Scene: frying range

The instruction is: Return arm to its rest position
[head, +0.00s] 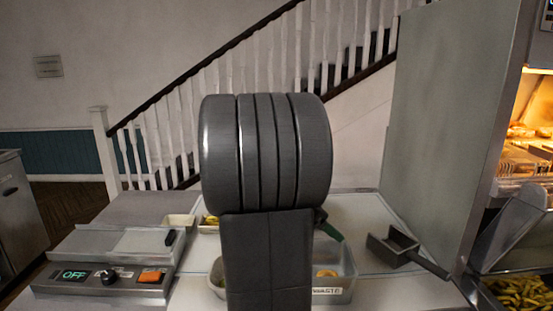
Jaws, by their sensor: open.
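My own arm stands upright in the middle of the head view, a thick dark grey link with a wide ribbed joint on top.
A control unit (100,283) reading OFF stands at the left. A waste-labelled container (345,283) is partly hidden behind my arm, near a dark green piece (328,230). A grey scoop (392,248) lies right, beside a tall metal panel (450,130). Fries (522,292) lie far right.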

